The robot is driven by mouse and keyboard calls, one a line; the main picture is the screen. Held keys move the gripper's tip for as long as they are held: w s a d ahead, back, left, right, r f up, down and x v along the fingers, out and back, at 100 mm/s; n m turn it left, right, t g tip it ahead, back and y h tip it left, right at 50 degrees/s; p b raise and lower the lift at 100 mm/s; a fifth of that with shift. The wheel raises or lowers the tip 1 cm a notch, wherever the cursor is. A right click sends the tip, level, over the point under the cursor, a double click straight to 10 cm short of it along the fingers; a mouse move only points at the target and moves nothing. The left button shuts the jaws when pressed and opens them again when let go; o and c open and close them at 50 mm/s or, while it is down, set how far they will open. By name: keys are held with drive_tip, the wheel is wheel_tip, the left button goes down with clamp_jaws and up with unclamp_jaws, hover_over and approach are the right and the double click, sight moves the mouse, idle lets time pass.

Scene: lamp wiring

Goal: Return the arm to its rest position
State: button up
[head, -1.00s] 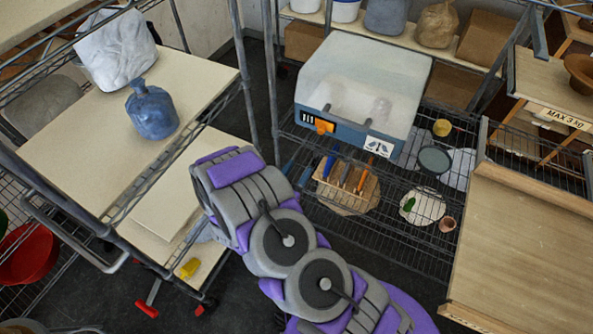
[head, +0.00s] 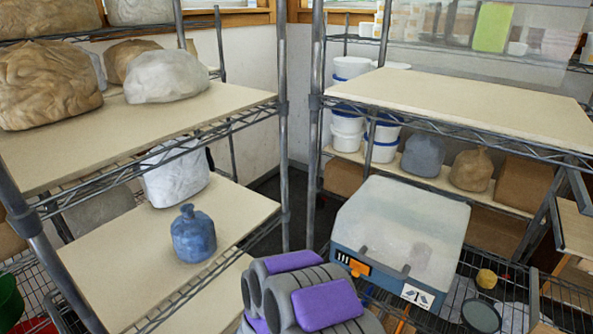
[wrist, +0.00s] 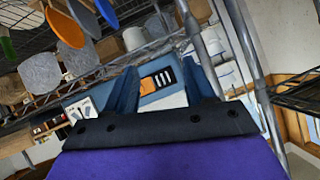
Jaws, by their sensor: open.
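My arm (head: 305,295) shows at the bottom middle of the head view as grey and purple links, in front of the shelves. My gripper (wrist: 166,82) shows in the wrist view as two blue fingers standing apart above a black edge and my purple wrist housing. The fingers are open with nothing held between them. Behind the gap is the blue front of a box with an orange switch (wrist: 156,80); it looks some way off. The gripper itself is outside the head view.
The blue and translucent box (head: 400,235) stands on the wire rack right of my arm. The right upper shelf board (head: 460,105) is bare. Metal posts (head: 283,140) stand between the racks.

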drive_tip(key=s+a+r+n+g+y, duration=0.1)
drive_tip(key=a+r+n+g+y, duration=0.1)
drive_tip(key=a+r+y, duration=0.4)
drive_tip(key=s+r+n+g+y, duration=0.2)
drive_tip(key=s+r+n+g, duration=0.1)
drive_tip(key=s+r, duration=0.55)
drive_tip(key=s+d+r+n+g+h, duration=0.1)
drive_tip(key=s+d+r+g, duration=0.1)
drive_tip(key=s+d, duration=0.4)
drive_tip(key=s+d+r+n+g+h, duration=0.1)
drive_tip(key=s+d+r+g, duration=0.2)
drive_tip(key=s, duration=1)
drive_tip(key=s+d+r+n+g+h, duration=0.1)
drive_tip(key=s+d+r+g, duration=0.1)
drive_tip(key=s+d+r, duration=0.3)
drive_tip(key=s+d, duration=0.3)
drive_tip(key=s, duration=0.2)
drive_tip(key=shift+s+d, duration=0.25)
drive_tip(key=shift+d, duration=0.1)
drive_tip(key=shift+r, duration=0.1)
